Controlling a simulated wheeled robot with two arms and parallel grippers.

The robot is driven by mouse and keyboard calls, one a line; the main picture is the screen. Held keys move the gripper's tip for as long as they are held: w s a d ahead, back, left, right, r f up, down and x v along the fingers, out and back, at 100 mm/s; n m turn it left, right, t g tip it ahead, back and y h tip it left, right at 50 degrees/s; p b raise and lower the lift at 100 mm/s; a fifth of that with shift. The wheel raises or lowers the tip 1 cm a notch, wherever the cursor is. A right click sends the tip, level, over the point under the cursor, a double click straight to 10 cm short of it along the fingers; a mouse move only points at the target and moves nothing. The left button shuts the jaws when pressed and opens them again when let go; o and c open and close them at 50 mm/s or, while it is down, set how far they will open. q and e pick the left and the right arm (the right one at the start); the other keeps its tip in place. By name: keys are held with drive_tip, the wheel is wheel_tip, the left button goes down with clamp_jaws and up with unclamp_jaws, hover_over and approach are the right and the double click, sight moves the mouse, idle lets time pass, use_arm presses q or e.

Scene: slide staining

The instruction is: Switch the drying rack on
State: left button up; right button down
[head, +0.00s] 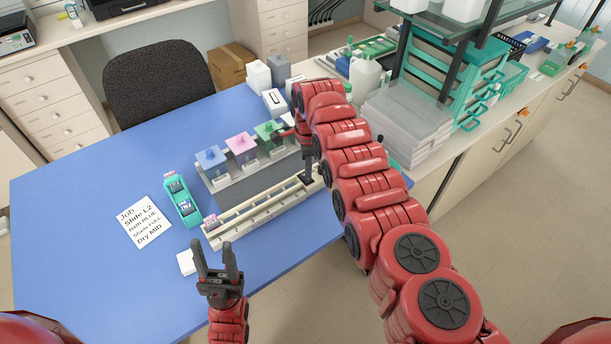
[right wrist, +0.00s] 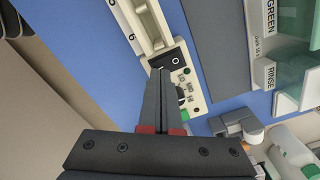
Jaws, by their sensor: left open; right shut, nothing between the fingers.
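The cream drying rack (head: 262,212) lies slantwise on the blue table, with a pinkish piece (head: 211,222) at its near left end. In the right wrist view its end panel (right wrist: 199,101) carries a black switch (right wrist: 175,60) marked O and LO, MID, HI labels beside a partly hidden dark and green control. My right gripper (head: 307,180) is shut and empty over this end. In the wrist view its fingertips (right wrist: 162,72) are right by the switch; I cannot tell if they touch it. My left gripper (head: 214,246) is open and empty at the near table edge.
Staining baths with blue (head: 211,158), pink (head: 241,145) and green (head: 270,133) lids stand behind the rack. A teal slide holder (head: 183,207) and a job note (head: 144,221) reading Dry MID lie left. Bottles (head: 258,77) stand at the back. The table's left part is clear.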

drive_tip(key=shift+f+b, duration=1)
drive_tip(key=shift+f, duration=0.05)
idle(0.8)
drive_tip(key=shift+s+r, duration=0.1)
wheel_tip(320, 180, up, 2)
drive_tip(key=p, duration=0.2)
drive_tip(key=shift+r+p, duration=0.2)
drive_tip(key=shift+p, duration=0.1)
wheel_tip(320, 180, up, 2)
drive_tip(key=shift+r+p, duration=0.15)
drive_tip(key=shift+p, duration=0.7)
drive_tip(key=shift+r+p, duration=0.55)
drive_tip(key=shift+r, duration=0.55)
